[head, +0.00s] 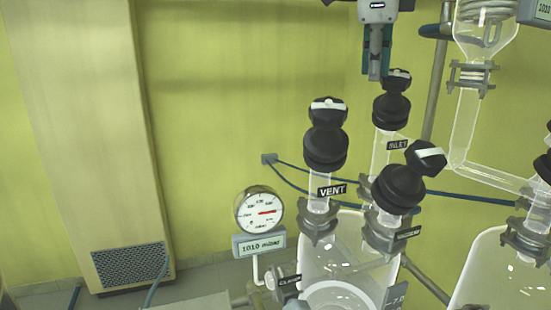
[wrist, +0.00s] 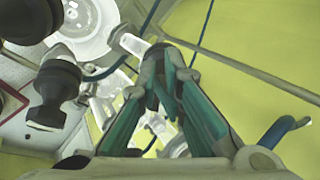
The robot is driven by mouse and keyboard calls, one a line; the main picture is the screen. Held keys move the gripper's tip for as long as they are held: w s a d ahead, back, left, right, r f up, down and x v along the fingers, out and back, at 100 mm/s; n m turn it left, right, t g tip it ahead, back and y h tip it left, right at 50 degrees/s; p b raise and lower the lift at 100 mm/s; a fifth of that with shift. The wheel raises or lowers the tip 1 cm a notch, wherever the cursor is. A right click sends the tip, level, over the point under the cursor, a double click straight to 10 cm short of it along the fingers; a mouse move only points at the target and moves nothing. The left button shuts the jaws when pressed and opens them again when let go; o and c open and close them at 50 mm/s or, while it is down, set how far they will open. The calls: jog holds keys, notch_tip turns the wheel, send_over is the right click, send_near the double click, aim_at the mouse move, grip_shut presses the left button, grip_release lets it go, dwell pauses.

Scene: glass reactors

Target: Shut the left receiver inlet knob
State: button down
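The inlet knob (head: 392,105) is black with a light bar on its top and stands on a glass neck behind the INLET label (head: 398,145). My gripper (head: 375,76) points down from above, with its fingertips close to the upper left of this knob. The head view does not show whether they touch it. In the wrist view, the teal fingers (wrist: 164,58) run close together toward their tips. A dark part at the end of a glass neck shows around the tips, mostly hidden, so I cannot tell whether anything is held.
The vent knob (head: 326,140) stands left of the inlet knob, and another black knob (head: 398,182) stands in front of it. A gauge (head: 259,210) is at the lower left. Glass tubing (head: 462,130) runs close on the right.

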jog(key=shift+w+d+p, duration=0.4)
jog(key=shift+w+d, duration=0.05)
jog(key=shift+w, duration=0.3)
jog(key=shift+w+d+r+p, duration=0.2)
jog(key=shift+w+r+p, duration=0.05)
jog(key=shift+r+p, duration=0.05)
jog(key=shift+a, duration=0.15)
